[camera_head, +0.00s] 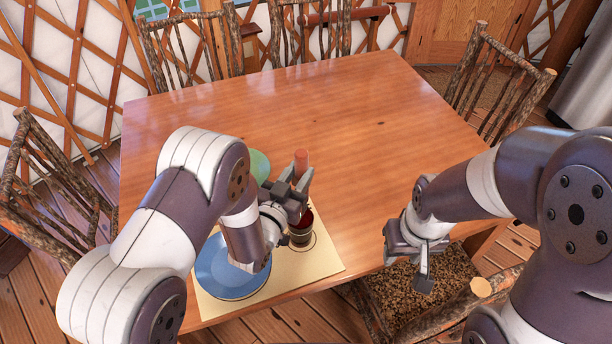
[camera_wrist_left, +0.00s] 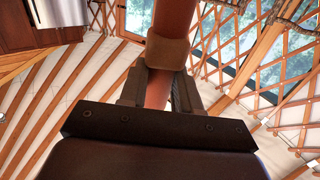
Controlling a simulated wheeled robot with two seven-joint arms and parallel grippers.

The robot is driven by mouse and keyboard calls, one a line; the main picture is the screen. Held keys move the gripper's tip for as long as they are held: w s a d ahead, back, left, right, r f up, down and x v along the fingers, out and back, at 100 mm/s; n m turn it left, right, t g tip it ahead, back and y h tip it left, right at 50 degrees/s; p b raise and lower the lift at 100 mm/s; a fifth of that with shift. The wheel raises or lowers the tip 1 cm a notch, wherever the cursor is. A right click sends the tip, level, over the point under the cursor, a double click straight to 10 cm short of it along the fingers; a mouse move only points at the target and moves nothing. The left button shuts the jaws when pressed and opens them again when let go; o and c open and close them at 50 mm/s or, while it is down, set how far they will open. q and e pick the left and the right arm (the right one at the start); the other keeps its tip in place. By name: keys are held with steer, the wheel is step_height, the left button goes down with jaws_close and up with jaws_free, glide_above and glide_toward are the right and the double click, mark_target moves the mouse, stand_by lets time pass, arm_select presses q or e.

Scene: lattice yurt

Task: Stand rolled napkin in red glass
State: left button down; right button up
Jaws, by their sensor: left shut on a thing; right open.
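My left gripper (camera_head: 291,190) is shut on the rolled napkin (camera_head: 301,161), a reddish-orange roll held roughly upright. Its upper part sticks up above the fingers; it also shows between the fingers in the left wrist view (camera_wrist_left: 172,22), with a brown band around it. The dark red glass (camera_head: 301,236) stands upright on the placemat, just below the gripper. The fingers hide the napkin's lower end, so I cannot tell whether it is inside the glass. My right gripper (camera_head: 424,264) is open and empty, beyond the table's near right edge.
A blue plate (camera_head: 222,272) lies on the cream placemat (camera_head: 322,266), left of the glass and partly behind my left arm. A green item (camera_head: 259,164) lies behind the gripper. The wooden table (camera_head: 350,120) is otherwise clear. Several branch-framed chairs (camera_head: 497,85) surround it.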

arm_select(q)
step_height(320, 180, down, 5)
steer(key=b, duration=0.3)
steer(key=shift+r, duration=0.1)
step_height(320, 180, down, 9)
steer(key=b, duration=0.7)
steer(key=shift+w+a+r+b, duration=0.15)
steer(key=shift+a+b, duration=0.1)
steer(key=shift+b, duration=0.15)
arm_select(e)
step_height(320, 180, down, 11)
steer(key=shift+a, duration=0.25)
steer(key=shift+w, duration=0.1)
arm_select(q)
steer(key=c, duration=0.7)
jaws_free()
steer(key=b+v, duration=0.1)
steer(key=v, duration=1.1)
steer(key=shift+s+a+b, duration=0.2)
steer(key=shift+s+b, duration=0.1)
steer(key=shift+s, duration=0.05)
arm_select(e)
steer(key=shift+f, duration=0.85)
